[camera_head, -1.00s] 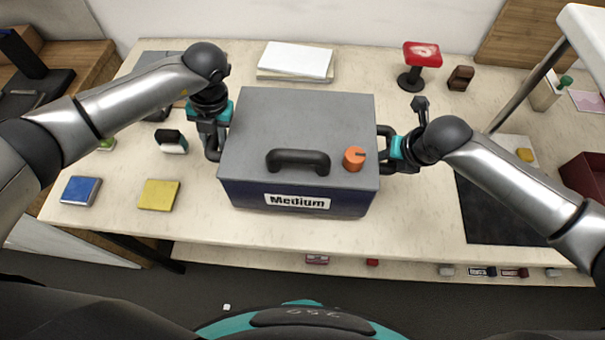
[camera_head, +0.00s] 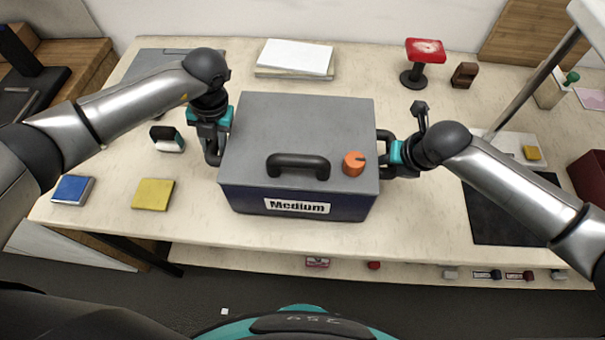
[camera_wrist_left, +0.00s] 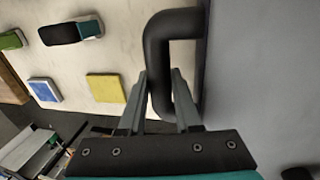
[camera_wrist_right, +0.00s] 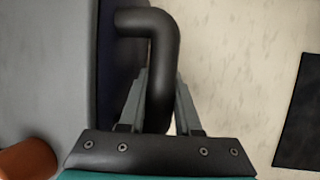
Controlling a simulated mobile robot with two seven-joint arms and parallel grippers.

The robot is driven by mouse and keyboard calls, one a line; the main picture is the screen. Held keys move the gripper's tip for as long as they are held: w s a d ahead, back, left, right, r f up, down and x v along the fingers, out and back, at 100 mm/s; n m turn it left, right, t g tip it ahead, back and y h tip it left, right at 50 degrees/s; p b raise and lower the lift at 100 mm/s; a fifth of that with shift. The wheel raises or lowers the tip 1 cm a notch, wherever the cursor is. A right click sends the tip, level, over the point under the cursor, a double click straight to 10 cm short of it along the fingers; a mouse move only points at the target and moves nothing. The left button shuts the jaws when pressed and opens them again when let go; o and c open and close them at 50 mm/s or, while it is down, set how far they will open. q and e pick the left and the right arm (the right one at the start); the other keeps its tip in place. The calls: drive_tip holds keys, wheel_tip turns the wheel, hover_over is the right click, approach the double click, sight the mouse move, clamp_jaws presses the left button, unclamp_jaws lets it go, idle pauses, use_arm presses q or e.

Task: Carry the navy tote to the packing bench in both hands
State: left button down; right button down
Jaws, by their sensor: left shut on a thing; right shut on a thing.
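The navy tote (camera_head: 262,203) has a grey lid (camera_head: 298,120) with a black handle, an orange knob (camera_head: 354,164) and a "Medium" label on its front. It is level over the middle of the pale packing bench (camera_head: 270,233); I cannot tell whether its base touches the top. My left gripper (camera_head: 213,150) is shut on the tote's left side handle (camera_wrist_left: 158,60). My right gripper (camera_head: 389,160) is shut on its right side handle (camera_wrist_right: 163,50). The tote's base is hidden.
A blue box (camera_head: 73,189) and a yellow pad (camera_head: 153,194) lie left of the tote. White sheets (camera_head: 298,57) lie behind it. A red-topped stand (camera_head: 424,52) is at back right, and a dark mat (camera_head: 505,215) lies right. The front strip before the tote is clear.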

use_arm(q)
drive_tip(key=shift+w+f+b, duration=0.15)
drive_tip(key=shift+f+b, duration=0.3)
drive_tip(key=shift+b, duration=0.05)
use_arm(e)
drive_tip(key=shift+w+f, duration=0.2)
drive_tip(key=shift+f, duration=0.2)
use_arm(q)
drive_tip(key=c, duration=0.9)
unclamp_jaws()
drive_tip(key=shift+c, duration=0.2)
use_arm(e)
drive_tip(key=c, duration=0.9)
unclamp_jaws()
drive_tip(key=shift+s+f, duration=0.1)
drive_tip(key=shift+s, duration=0.15)
drive_tip(key=shift+c, duration=0.2)
use_arm(q)
drive_tip(key=o, duration=0.3)
drive_tip(key=shift+s, duration=0.25)
use_arm(e)
drive_tip(key=o, duration=0.3)
use_arm(q)
drive_tip(key=shift+o, duration=0.2)
drive_tip(key=shift+d, duration=0.1)
use_arm(e)
drive_tip(key=shift+o, duration=0.2)
